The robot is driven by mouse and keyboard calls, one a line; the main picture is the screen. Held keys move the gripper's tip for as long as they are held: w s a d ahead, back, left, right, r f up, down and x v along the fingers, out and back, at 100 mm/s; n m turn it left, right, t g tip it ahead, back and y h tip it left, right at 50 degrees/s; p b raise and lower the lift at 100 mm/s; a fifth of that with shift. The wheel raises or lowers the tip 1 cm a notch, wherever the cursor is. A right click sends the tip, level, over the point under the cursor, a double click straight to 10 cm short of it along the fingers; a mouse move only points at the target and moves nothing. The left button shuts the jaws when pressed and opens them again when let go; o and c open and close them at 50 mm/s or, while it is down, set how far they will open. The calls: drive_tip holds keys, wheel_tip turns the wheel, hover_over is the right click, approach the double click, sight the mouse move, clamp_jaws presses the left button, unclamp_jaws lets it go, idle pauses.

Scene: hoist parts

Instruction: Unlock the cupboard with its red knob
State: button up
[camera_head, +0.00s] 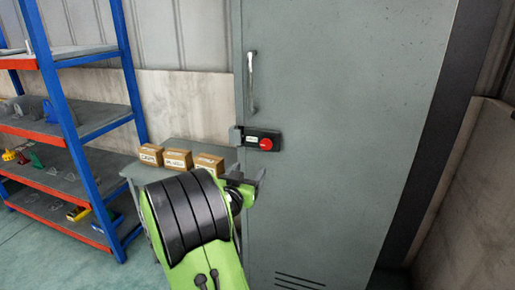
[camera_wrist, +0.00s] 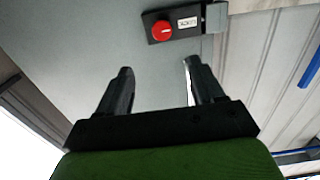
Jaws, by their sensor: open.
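The grey cupboard (camera_head: 340,120) stands upright with its door shut in the head view. A black lock box (camera_head: 254,138) with a white label sits on its left side, below the handle, and carries the red knob (camera_head: 266,143). In the wrist view the red knob (camera_wrist: 162,30) shows on the lock box (camera_wrist: 187,24), beyond the fingertips. My gripper (camera_head: 252,180) is just below the lock box in the head view and apart from the knob. Its two black fingers (camera_wrist: 158,80) are spread with nothing between them.
A vertical handle (camera_head: 252,82) is on the cupboard above the lock. A small grey table (camera_head: 150,172) with cardboard boxes (camera_head: 178,160) stands left of the cupboard, close to my arm. A blue and orange shelf rack (camera_head: 75,150) stands at the left.

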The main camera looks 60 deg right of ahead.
sight(265, 144)
drive_tip(key=w+d+p, duration=0.1)
drive_tip(key=d, duration=0.4)
drive_tip(key=w+d+p, duration=0.1)
drive_tip(key=d+p, duration=0.1)
drive_tip(key=d, duration=0.3)
drive_tip(key=d+p, duration=0.2)
drive_tip(key=d, duration=0.3)
drive_tip(key=shift+w+d, duration=0.1)
drive_tip(key=shift+w, duration=0.3)
drive_tip(key=c, duration=1)
